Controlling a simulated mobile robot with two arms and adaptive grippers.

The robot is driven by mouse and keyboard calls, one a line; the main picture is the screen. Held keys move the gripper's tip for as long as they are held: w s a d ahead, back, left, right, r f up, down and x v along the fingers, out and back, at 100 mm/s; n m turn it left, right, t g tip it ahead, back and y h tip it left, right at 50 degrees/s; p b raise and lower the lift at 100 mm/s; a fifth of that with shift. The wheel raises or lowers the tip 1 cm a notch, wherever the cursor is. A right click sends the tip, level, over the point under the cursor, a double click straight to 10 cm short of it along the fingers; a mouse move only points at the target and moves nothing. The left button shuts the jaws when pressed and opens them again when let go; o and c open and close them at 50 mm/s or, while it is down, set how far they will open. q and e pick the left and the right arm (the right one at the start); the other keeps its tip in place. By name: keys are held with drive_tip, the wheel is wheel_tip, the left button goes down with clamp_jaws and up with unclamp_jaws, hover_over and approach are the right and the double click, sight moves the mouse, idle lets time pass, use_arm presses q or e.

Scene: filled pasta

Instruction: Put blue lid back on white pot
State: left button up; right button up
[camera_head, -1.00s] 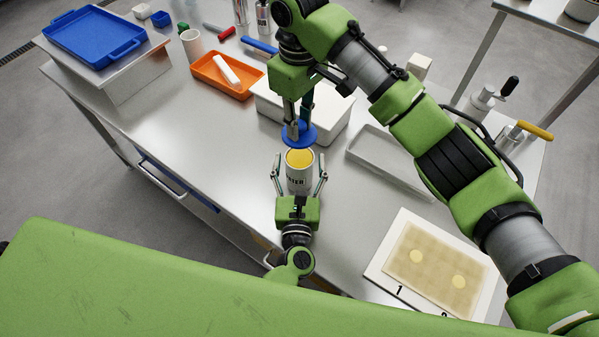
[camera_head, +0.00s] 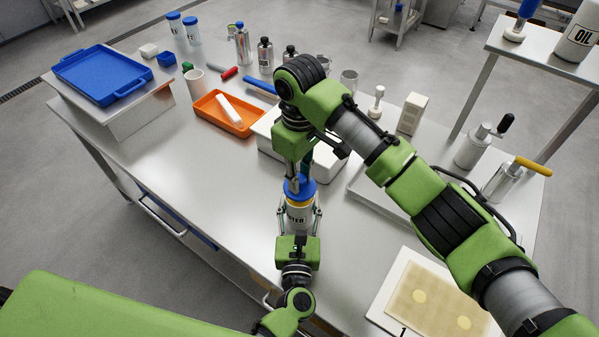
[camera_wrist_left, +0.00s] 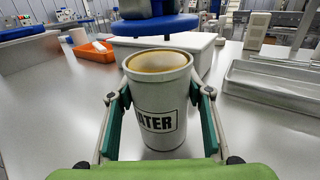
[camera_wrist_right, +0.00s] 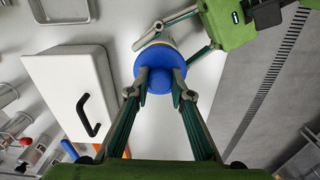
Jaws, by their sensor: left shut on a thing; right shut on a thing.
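The white pot (camera_head: 299,215), lettered "...ATER", stands upright on the steel table. It is large in the left wrist view (camera_wrist_left: 158,105), its top uncovered and yellowish. My left gripper (camera_head: 299,222) is shut on the pot, one finger on each side. My right gripper (camera_head: 299,180) comes from above and is shut on the blue lid (camera_head: 300,190). In the left wrist view the lid (camera_wrist_left: 155,27) hangs above the pot with a gap between them. In the right wrist view the lid (camera_wrist_right: 160,62) covers most of the pot's top.
A white box with a black handle (camera_wrist_right: 72,90) stands close behind the pot. An orange tray (camera_head: 222,115) with a white item is further back left. A blue tray (camera_head: 105,75) sits on a raised stand. A board with dough (camera_head: 432,300) lies front right.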

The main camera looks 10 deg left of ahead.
idle(0.4)
drive_tip(key=shift+f, duration=0.85)
drive_tip(key=shift+f, duration=0.65)
drive_tip(key=o, duration=1)
wheel_tip(320, 180, up, 12)
